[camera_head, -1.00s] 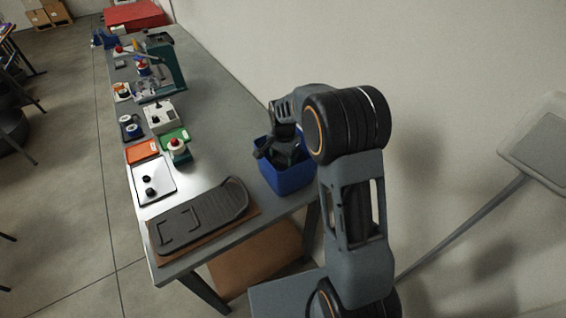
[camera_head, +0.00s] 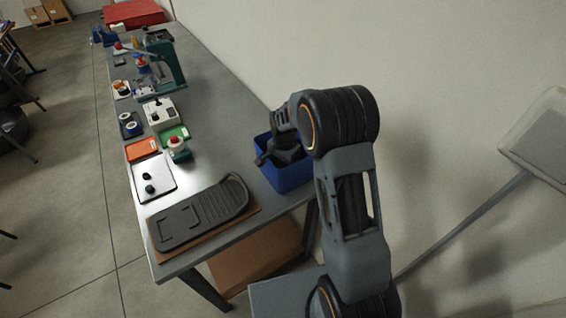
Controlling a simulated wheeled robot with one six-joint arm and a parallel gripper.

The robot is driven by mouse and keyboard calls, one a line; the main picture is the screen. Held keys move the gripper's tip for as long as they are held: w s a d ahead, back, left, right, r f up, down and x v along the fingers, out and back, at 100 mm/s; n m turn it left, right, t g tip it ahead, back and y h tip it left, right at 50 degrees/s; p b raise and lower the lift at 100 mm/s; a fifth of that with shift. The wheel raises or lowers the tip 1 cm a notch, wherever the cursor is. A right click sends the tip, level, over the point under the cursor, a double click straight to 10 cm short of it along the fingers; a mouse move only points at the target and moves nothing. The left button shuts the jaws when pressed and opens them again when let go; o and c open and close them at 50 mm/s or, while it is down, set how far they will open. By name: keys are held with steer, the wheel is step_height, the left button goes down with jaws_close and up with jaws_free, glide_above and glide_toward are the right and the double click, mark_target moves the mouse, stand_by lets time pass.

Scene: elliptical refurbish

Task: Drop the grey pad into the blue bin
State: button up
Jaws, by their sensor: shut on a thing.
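The blue bin (camera_head: 290,177) stands on the right edge of the workbench, near the wall. My gripper (camera_head: 276,158) points down at the bin's opening, with its fingers at or just inside the rim. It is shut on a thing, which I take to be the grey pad. The held thing is too dark and too covered by the gripper and rim to make out. A large dark grey foot pedal (camera_head: 198,214) lies on a brown board at the near end of the bench, apart from my gripper.
The workbench (camera_head: 222,120) runs away along the wall. Its left side holds a white tray with black knobs (camera_head: 153,180), an orange tray (camera_head: 141,149), a green tray with a red-topped part (camera_head: 177,146), and a teal press (camera_head: 165,68). A cardboard box (camera_head: 255,262) is under the bench.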

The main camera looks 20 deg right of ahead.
mark_target(284, 165)
steer(key=o, duration=1)
steer(key=shift+r+p, duration=0.35)
steer(key=shift+p, duration=0.05)
steer(key=s+r+n+b, duration=0.15)
steer(key=s+r, duration=0.25)
steer(key=r, duration=1.2)
steer(key=s+d+r+n+t, duration=0.1)
steer(key=s+n+t, duration=0.3)
steer(key=s, duration=1.4)
steer(key=shift+r+n+t, duration=0.3)
steer(key=shift+r+n, duration=0.1)
steer(key=shift+n, duration=1.85)
